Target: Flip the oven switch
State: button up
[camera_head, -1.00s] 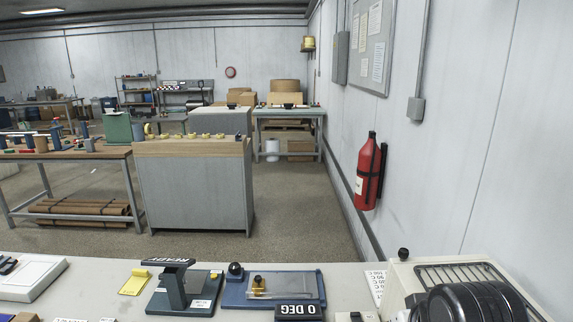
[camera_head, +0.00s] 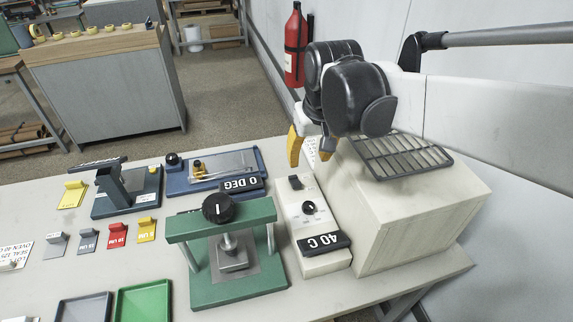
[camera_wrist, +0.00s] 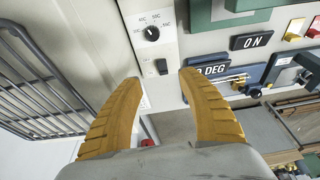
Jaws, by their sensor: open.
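The oven switch, a small black rocker (camera_head: 295,182), is on the pale control box (camera_head: 326,262) beside the beige oven (camera_head: 430,215). A round black dial (camera_head: 308,207) and a "40 C" display are also on the box. My gripper (camera_head: 310,155) is open and empty, with its yellow fingers just beyond the switch end of the box. In the wrist view, the switch (camera_wrist: 162,66) appears between and ahead of the spread fingertips (camera_wrist: 160,78), below the dial (camera_wrist: 151,33). I cannot tell whether a finger touches the box, or the switch's position.
A wire rack (camera_head: 400,156) lies on top of the oven, close to my wrist. A green press (camera_head: 222,235) stands left of the control box, and a blue plate device (camera_head: 215,170) lies farther back. A red extinguisher (camera_head: 294,48) hangs on the wall.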

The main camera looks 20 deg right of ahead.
aim_at(294, 179)
jog(key=w+f+g, duration=0.3)
jog(key=w+f, duration=0.5)
jog(key=w, duration=0.2)
jog(key=f+b, duration=0.4)
jog(key=f, duration=0.6)
jog(key=shift+w+f, duration=0.15)
jog(key=shift+w, duration=0.05)
jog(key=shift+c, duration=0.5)
grip_shut()
